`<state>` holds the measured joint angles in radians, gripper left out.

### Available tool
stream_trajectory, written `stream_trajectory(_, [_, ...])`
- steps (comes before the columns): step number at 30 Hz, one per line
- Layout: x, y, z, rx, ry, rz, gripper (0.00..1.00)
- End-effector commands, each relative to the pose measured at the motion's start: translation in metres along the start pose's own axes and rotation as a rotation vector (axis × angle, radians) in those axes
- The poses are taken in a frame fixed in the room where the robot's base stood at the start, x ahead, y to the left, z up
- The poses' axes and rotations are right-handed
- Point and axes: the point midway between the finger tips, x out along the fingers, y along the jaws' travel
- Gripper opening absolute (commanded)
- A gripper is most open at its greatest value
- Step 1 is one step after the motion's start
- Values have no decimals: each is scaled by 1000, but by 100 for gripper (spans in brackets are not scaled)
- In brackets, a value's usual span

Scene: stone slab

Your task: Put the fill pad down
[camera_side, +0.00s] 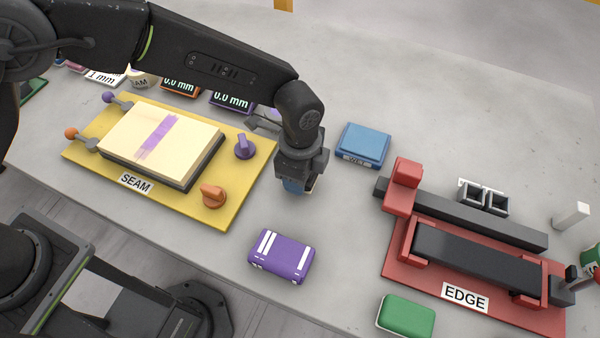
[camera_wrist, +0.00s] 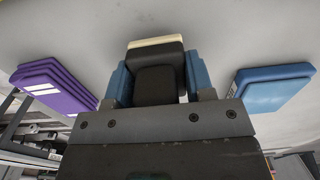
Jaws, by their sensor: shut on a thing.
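My gripper (camera_side: 298,187) is over bare slab between the yellow SEAM board and the blue WET block, pointing down. In the wrist view its blue fingers (camera_wrist: 158,82) are shut on a black block with a cream layer along its far edge, which I take as the fill pad (camera_wrist: 155,57). In the side view the fingers and wrist hide most of the pad. I cannot tell whether it touches the slab or hangs just above it.
The yellow SEAM board (camera_side: 240,190) bears a pale panel with a purple streak. A blue WET block (camera_side: 364,145), a purple case (camera_side: 281,256) and a green block (camera_side: 406,316) lie around. The red EDGE fixture (camera_side: 400,268) stands right. Slab between them is clear.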

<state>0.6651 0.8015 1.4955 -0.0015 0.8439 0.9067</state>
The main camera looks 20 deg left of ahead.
Motion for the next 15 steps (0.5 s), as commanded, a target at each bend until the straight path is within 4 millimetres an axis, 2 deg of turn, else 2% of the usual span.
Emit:
stream_trajectory(3, [11, 0, 0, 0, 0, 0, 23])
stream_trajectory(14, [15, -1, 0, 0, 1, -1, 23])
stream_trajectory(15, [14, 0, 0, 0, 1, -1, 52])
